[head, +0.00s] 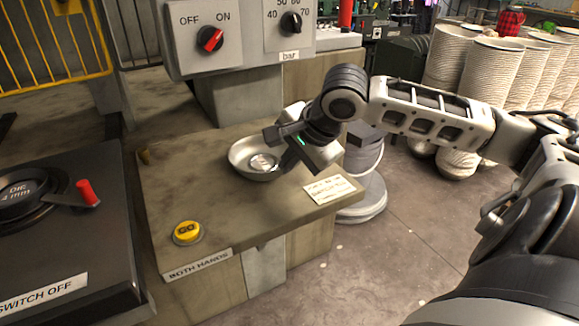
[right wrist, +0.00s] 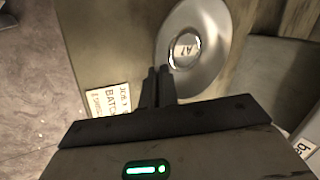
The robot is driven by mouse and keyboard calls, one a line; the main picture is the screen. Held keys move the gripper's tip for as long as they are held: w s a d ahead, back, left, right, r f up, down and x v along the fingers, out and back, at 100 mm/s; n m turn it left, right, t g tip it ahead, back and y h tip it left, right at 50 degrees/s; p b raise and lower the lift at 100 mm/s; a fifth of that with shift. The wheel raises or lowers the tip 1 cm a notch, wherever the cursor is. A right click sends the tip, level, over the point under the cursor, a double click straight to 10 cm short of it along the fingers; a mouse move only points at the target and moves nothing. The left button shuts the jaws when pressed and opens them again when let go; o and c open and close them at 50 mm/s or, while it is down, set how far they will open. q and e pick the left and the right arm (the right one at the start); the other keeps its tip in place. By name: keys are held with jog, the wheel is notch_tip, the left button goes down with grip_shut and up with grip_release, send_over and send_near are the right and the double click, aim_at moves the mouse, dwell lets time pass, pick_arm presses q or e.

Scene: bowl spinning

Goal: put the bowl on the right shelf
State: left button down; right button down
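A shallow silver metal bowl (head: 243,163) is at the back of the worn bench top (head: 180,190), with a round labelled disc in its middle. It also shows in the right wrist view (right wrist: 212,50). My right gripper (head: 284,160) is at the bowl's right rim. Its two dark fingers (right wrist: 158,72) are close together, one over the inside of the bowl and one outside, with the rim between them. The bowl looks level, and I cannot tell whether it touches the bench. My left gripper is not in view. No shelf can be clearly made out.
A yellow GO button (head: 187,232) and a paper note (head: 329,189) are on the bench. A dark machine (head: 70,250) stands left. Tall stacks of white bowls (head: 470,65) stand at the back right.

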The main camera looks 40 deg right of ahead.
jog(key=shift+f, duration=0.2)
jog(key=shift+f, duration=0.2)
jog(key=c, duration=1.7)
grip_release()
jog(key=shift+s+r, duration=0.1)
jog(key=shift+r, duration=0.1)
jog(key=shift+s+d+r+b, duration=0.2)
jog(key=shift+s+r+b, duration=0.15)
jog(key=shift+r+b, duration=0.15)
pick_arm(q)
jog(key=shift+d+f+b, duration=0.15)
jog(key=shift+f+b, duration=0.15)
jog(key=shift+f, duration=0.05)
pick_arm(e)
jog(key=v, duration=1)
jog(key=shift+s+a+r, duration=0.1)
jog(key=shift+r, duration=0.25)
